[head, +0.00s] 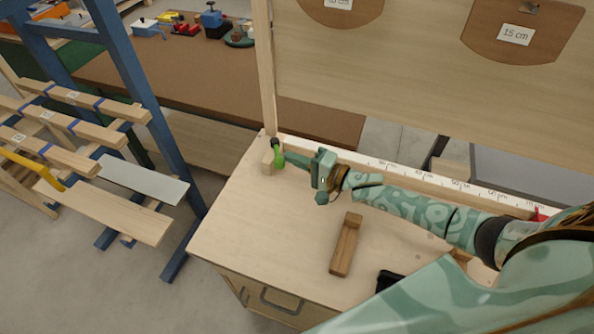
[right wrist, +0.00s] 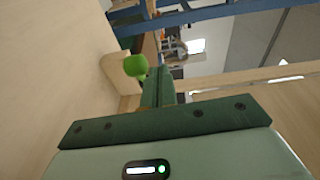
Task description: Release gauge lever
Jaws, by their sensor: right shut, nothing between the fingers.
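The gauge lever (head: 279,158) is a small bright green handle with a dark pivot at its top. It sits at a pale wooden block (head: 268,161) at the left end of the bench's ruled fence. In the right wrist view the green lever end (right wrist: 135,66) shows just left of my fingers, in front of the rounded wooden block (right wrist: 118,72). My right gripper (head: 288,157) reaches in from the right, its shut, empty fingers beside the lever; I cannot tell whether they touch it. The fingers (right wrist: 158,88) also show closed together in the right wrist view. My left gripper is out of view.
A ruled scale (head: 420,174) runs along the bench's back edge. A wooden block-like tool (head: 346,244) lies on the bench top (head: 255,225), with a dark object (head: 390,281) nearby. A blue rack (head: 135,85) with boards stands left. A panel with hanging templates rises behind.

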